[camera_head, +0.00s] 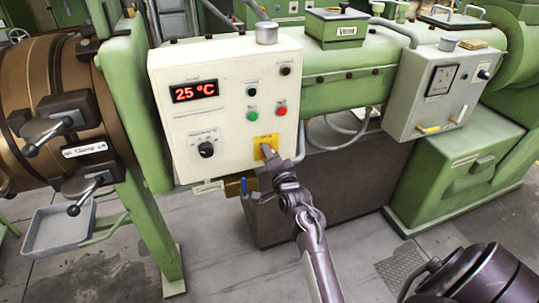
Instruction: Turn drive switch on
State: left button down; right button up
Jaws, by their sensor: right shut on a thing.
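The cream control box (226,115) hangs on the front of the green extruder. The yellow switch plate (260,143) is at its lower right corner. My right gripper (267,154) reaches up from below to the plate, its tips against the plate's lower middle. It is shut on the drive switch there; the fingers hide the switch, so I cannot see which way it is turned. My left gripper is not in view.
The box also carries a red display reading 25 °C (194,92), a black knob (206,149), and green (252,115) and red (281,110) buttons. A grey box (436,90) hangs to the right. A brown barrel with clamp handles (45,131) stands left.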

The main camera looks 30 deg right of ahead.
dwell(0.3)
jog(key=o, duration=1)
